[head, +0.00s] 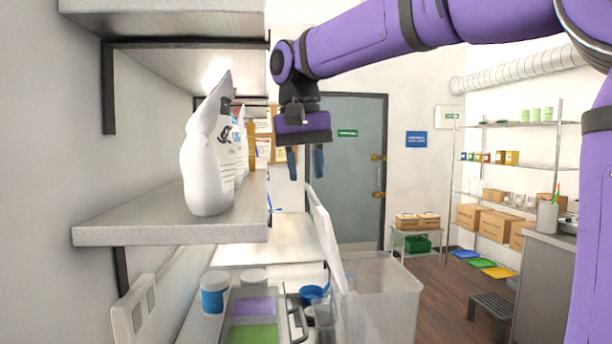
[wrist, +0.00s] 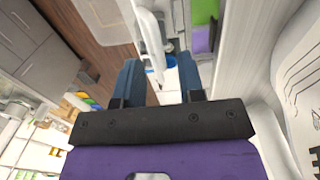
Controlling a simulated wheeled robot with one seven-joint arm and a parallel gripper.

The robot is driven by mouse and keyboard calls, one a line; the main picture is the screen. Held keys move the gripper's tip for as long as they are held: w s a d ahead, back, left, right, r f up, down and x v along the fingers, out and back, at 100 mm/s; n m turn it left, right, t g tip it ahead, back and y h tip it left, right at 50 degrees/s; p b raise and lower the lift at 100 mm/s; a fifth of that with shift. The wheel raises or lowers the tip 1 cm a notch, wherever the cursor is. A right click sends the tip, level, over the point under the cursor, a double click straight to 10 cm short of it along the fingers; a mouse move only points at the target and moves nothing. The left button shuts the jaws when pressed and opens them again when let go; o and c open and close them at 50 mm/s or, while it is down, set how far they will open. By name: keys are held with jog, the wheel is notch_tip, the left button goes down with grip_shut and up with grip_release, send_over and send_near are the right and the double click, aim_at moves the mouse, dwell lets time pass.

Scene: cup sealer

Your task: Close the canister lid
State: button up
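The canister is a clear, box-shaped bin (head: 385,305) at the bottom middle of the head view. Its white lid (head: 325,238) stands open, tilted nearly upright on the bin's left side. In the wrist view the bin (wrist: 100,18) is at the top left and what looks like the lid (wrist: 150,38) is beside it, near the fingers. My gripper (head: 305,172) points down, higher in the head view than the lid. Its two blue fingers are apart with nothing held between them, as the wrist view of my gripper (wrist: 158,62) also shows. I cannot tell the exact gap to the lid.
A wall shelf (head: 170,222) with white bags (head: 207,155) juts out left of my gripper. On the counter are a blue-and-white tub (head: 214,292), a blue container (head: 311,294) and a tray with purple and green items (head: 252,333). Open floor (head: 440,285) lies to the right.

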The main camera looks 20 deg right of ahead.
jog(key=shift+f, duration=0.75)
jog(key=shift+c, duration=0.5)
grip_shut()
jog(key=shift+d, duration=0.2)
